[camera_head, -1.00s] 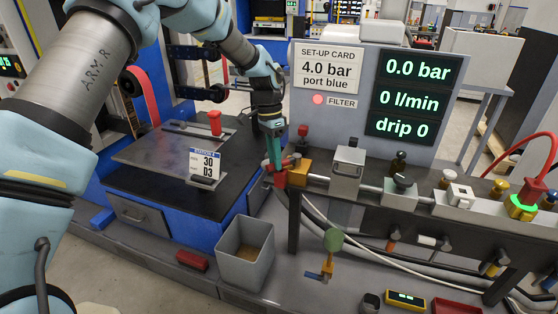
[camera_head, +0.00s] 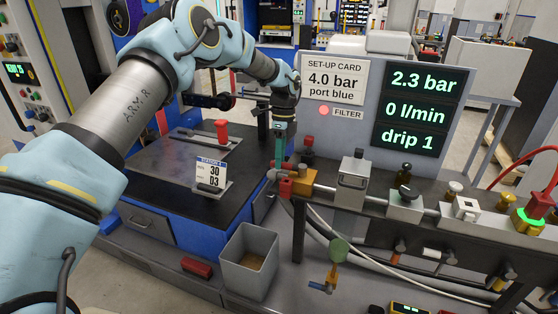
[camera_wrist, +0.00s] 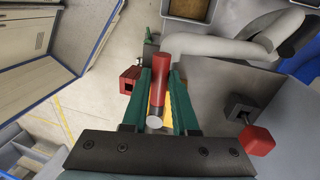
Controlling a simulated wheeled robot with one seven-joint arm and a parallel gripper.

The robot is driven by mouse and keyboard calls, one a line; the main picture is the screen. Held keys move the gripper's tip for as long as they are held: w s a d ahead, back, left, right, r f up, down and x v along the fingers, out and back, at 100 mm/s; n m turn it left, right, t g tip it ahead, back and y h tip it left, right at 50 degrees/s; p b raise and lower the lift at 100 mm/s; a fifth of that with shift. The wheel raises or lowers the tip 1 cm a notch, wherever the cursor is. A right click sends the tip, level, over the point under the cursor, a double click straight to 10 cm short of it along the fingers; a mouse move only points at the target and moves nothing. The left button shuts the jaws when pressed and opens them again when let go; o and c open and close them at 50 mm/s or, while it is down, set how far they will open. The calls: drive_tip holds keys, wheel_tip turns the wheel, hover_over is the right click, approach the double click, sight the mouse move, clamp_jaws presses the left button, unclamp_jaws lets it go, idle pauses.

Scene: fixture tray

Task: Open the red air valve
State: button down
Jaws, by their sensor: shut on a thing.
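My gripper (camera_head: 279,165) is at the left end of the pipe row, pointing down. In the wrist view its green fingers (camera_wrist: 160,105) are shut on the red valve handle (camera_wrist: 160,62), a red cylinder with a pale round end showing between them. In the head view the fingers partly hide the handle. A red block (camera_head: 286,188) sits beside the orange block (camera_head: 301,181) at that end. The display (camera_head: 420,108) reads 2.3 bar, 0 l/min and drip 1.
The set-up card (camera_head: 334,78) says 4.0 bar, port blue. A red knob (camera_head: 308,145) stands behind the orange block, close to my gripper. A grey regulator block (camera_head: 353,182) and several valves line the pipe to the right. A grey bin (camera_head: 248,262) stands below.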

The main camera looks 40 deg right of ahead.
drive_tip(key=shift+w+d+m, duration=0.15)
drive_tip(key=shift+d+m, duration=0.1)
drive_tip(key=shift+m, duration=0.15)
drive_tip(key=c, duration=0.7)
unclamp_jaws()
drive_tip(key=shift+r, duration=0.1)
drive_tip(key=r, duration=0.3)
drive_tip(key=d+r+b, duration=0.1)
drive_tip(key=r, duration=0.3)
drive_tip(key=w+r+b, duration=0.1)
drive_tip(key=r, duration=0.2)
drive_tip(key=shift+d+r, duration=0.2)
drive_tip(key=shift+d, duration=0.2)
